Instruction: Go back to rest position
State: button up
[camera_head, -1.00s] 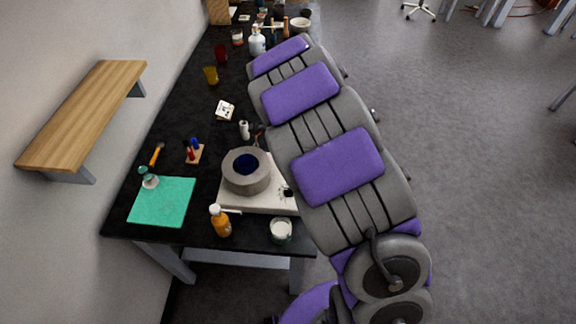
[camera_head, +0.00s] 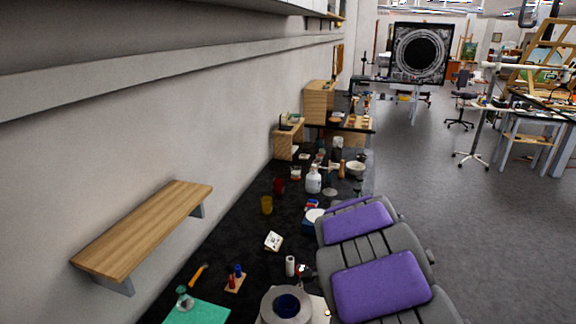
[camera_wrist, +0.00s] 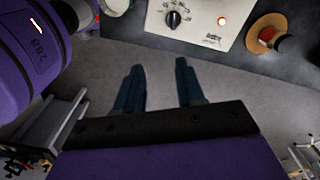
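My gripper (camera_wrist: 160,85) shows in the wrist view with its two dark fingers apart and nothing between them. It hangs over the grey floor, beside the edge of the dark table. In the head view my purple and grey arm lies along the right side of the table, and the gripper itself is not visible there.
The black table (camera_head: 240,238) holds a green mat (camera_head: 198,313), a yellow cup (camera_head: 266,205), a white bottle (camera_head: 313,180) and other small items. A wooden shelf (camera_head: 145,228) juts from the left wall. Open floor (camera_head: 460,220) lies to the right, with workbenches farther back.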

jog(key=s+r+n+b, duration=0.2)
jog(key=s+n, duration=0.6)
jog(key=s, duration=0.8)
jog(key=s+r+n+g+b, duration=0.1)
jog(key=s+r+n+b, duration=0.1)
jog(key=s+n, duration=0.6)
jog(key=s+b, duration=0.1)
jog(key=s, duration=0.6)
jog(key=shift+s+n+g, duration=0.3)
jog(key=shift+s+n, duration=0.05)
jog(key=shift+n, duration=0.05)
